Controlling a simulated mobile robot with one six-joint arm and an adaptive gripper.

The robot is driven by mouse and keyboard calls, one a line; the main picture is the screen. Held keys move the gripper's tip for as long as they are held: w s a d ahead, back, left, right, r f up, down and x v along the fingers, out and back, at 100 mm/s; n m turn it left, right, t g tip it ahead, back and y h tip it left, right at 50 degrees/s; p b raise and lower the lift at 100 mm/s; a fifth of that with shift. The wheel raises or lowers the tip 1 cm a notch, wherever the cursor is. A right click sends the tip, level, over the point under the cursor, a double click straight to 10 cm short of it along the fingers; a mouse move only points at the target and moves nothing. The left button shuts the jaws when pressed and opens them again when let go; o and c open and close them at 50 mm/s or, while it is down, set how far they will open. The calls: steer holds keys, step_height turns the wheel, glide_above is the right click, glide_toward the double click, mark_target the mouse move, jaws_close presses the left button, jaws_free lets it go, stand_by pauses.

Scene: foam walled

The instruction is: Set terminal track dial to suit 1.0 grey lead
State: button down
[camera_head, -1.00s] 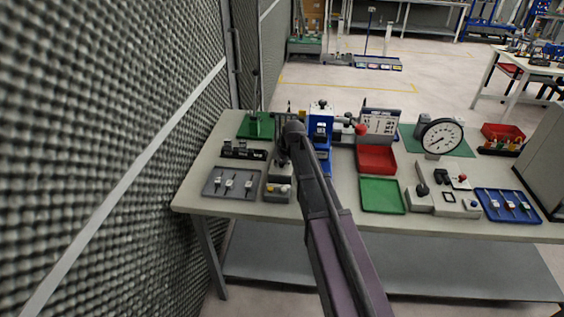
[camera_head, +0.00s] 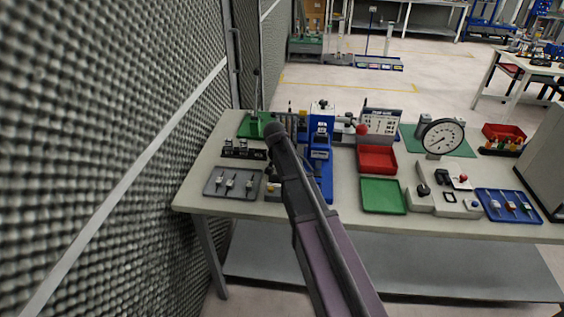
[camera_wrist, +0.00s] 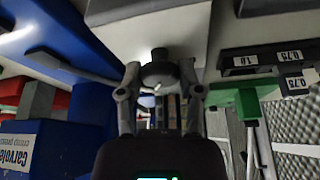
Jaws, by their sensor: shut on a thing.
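In the wrist view a round dark grey dial (camera_wrist: 160,70) with a small white mark sits against a light grey block face (camera_wrist: 150,28). My gripper (camera_wrist: 160,78) is shut on the dial, one finger on each side. The dial's scale is not readable. A dark rack (camera_wrist: 265,60) with labels reading 1.0 and 0.75 shows at right; it stands left of the blue press (camera_head: 320,128) in the head view. There the gripper and dial are hidden behind my arm. Several leads lie in a grey tray (camera_head: 213,184); their sizes cannot be read.
The blue press body fills the left of the wrist view. An empty red tray (camera_head: 376,159) and green tray (camera_head: 382,196) lie right of my arm. A round gauge (camera_head: 442,136) and a blue tray (camera_head: 507,206) stand farther right.

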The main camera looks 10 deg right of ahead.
steer(key=shift+m+g+h, duration=0.4)
steer(key=shift+m, duration=1)
steer(key=shift+c, duration=1.3)
jaws_free()
steer(key=shift+n, duration=0.3)
